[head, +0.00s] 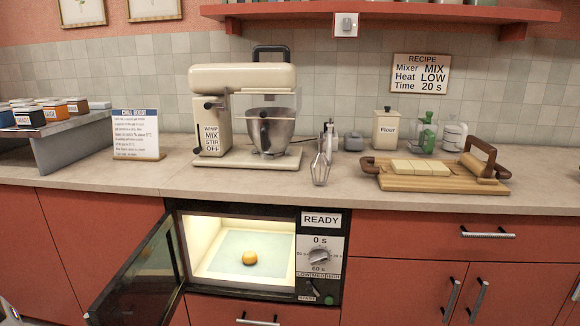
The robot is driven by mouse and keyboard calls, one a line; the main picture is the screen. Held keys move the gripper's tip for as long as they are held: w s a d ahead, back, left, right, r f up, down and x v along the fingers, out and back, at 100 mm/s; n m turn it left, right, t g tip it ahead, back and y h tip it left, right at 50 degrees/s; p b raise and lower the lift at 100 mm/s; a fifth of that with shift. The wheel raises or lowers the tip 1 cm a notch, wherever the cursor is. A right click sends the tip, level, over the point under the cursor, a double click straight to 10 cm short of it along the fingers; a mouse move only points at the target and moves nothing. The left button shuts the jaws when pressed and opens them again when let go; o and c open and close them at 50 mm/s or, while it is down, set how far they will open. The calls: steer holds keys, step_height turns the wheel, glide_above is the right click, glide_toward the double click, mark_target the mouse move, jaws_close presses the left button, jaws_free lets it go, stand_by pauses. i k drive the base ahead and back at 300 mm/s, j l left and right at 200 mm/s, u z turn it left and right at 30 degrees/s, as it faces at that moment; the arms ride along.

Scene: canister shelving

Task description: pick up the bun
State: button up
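The bun (250,258) is small, round and golden brown. It sits on the pale floor plate inside the lit oven (320,219), which is built in below the counter. The oven door (145,280) is swung open to the left. The oven panel reads READY and 0 s. Nothing touches the bun, and the front opening is clear. My gripper is not recognisable in the head view; only a small cut-off dark and light piece shows at the lower left edge, and I cannot tell what it is.
The open door stands out in front of the counter. Above are a stand mixer (240,95), a whisk (321,160), a wooden board (440,177) with pale slabs, a flour canister (386,130) and a sign (136,134). A shelf (380,12) overhangs the counter.

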mark_target(249, 259)
steer(key=j+z, duration=0.15)
steer(key=j, duration=0.55)
steer(key=j+z, duration=0.1)
steer(key=j, duration=0.65)
steer(key=j+z, duration=0.15)
steer(key=j, duration=0.55)
steer(key=j+z, duration=0.1)
steer(key=j, duration=0.6)
steer(key=k+j+z, duration=0.15)
steer(key=j, duration=0.6)
steer(key=i+l, duration=0.1)
steer(key=l, duration=0.2)
steer(key=i+l, duration=0.1)
steer(key=l, duration=0.25)
steer(key=i+l, duration=0.1)
steer(key=l, duration=0.2)
steer(key=i+l, duration=0.1)
steer(key=l, duration=0.2)
